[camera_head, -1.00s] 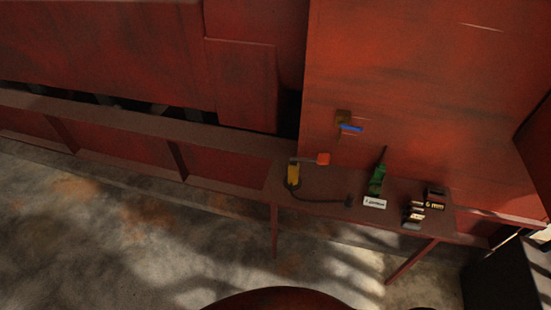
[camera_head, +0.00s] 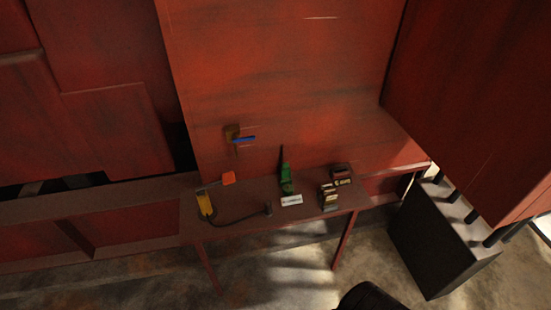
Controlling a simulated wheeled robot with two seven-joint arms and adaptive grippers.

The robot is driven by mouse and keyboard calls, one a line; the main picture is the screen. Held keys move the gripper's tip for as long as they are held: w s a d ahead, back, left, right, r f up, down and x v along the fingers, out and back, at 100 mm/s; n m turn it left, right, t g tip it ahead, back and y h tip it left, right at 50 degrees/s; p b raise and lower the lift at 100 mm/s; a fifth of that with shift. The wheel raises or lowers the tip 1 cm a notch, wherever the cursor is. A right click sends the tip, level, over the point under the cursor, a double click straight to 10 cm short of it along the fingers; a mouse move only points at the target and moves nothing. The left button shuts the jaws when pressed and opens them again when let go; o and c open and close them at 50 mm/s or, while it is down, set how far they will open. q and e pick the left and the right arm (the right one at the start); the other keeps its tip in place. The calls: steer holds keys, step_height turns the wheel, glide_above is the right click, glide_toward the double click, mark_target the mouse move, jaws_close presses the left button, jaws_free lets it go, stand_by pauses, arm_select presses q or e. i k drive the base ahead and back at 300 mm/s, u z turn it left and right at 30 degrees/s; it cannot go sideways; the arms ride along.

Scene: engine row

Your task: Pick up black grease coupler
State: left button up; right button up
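A small black piece, which looks like the grease coupler (camera_head: 268,210), is at the right end of a thin dark hose (camera_head: 240,219) on a narrow brown table (camera_head: 228,233). The hose curves left to a yellow tool (camera_head: 205,204), which lies at the table's left end. The coupler is small and dark, so its details are hard to tell.
A green bottle (camera_head: 286,181), a white label (camera_head: 291,200), small stacked boxes (camera_head: 329,196) and a dark box (camera_head: 341,172) stand right of the coupler. A black block (camera_head: 440,245) stands on the floor at right.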

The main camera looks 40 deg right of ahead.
mark_target(267, 212)
steer(key=z, duration=0.85)
steer(key=k, duration=0.2)
steer(key=z, duration=0.7)
